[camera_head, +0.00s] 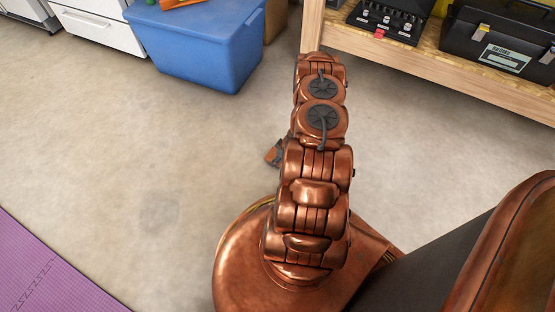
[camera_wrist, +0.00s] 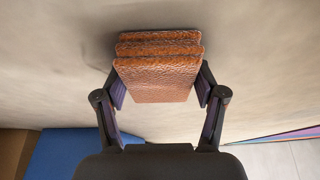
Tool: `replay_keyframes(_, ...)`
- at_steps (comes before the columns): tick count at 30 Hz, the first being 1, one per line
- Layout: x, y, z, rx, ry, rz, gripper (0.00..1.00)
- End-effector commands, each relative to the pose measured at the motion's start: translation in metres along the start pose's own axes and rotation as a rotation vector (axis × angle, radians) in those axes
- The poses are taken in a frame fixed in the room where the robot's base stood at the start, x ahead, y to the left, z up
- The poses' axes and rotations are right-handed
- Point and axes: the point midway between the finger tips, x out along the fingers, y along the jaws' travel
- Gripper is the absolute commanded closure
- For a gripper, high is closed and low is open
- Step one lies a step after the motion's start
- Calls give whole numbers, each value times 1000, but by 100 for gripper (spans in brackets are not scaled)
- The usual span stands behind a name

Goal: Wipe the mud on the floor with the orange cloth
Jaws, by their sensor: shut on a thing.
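The orange cloth (camera_wrist: 158,75) is a folded, textured orange-brown stack between the two fingers of my gripper (camera_wrist: 160,92) in the wrist view. The fingers press on its left and right sides. In the head view my arm hides most of the gripper, and only a small orange and dark piece shows left of the arm, over the floor. A faint grey smudge, which may be the mud (camera_head: 158,215), is on the floor at lower left in the head view, apart from the gripper. Whether the cloth touches the floor I cannot tell.
A blue bin (camera_head: 205,45) with an orange item on it stands at the back. A wooden shelf (camera_head: 440,75) holds a black toolbox (camera_head: 500,40) at upper right. A purple mat (camera_head: 45,270) lies at lower left. The floor (camera_head: 130,150) between them is clear.

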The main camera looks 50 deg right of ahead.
Motion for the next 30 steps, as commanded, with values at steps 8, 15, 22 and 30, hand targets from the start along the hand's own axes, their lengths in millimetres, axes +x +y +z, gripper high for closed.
replay_keyframes(8, 3, 13, -1, -1, 3, 0, 68)
replay_keyframes(15, 3, 21, -1, 1, 1, 2, 68)
replay_keyframes(22, 3, 30, -2, 0, 1, 3, 68)
replay_keyframes(30, 2, 32, -4, -1, 0, 0, 68)
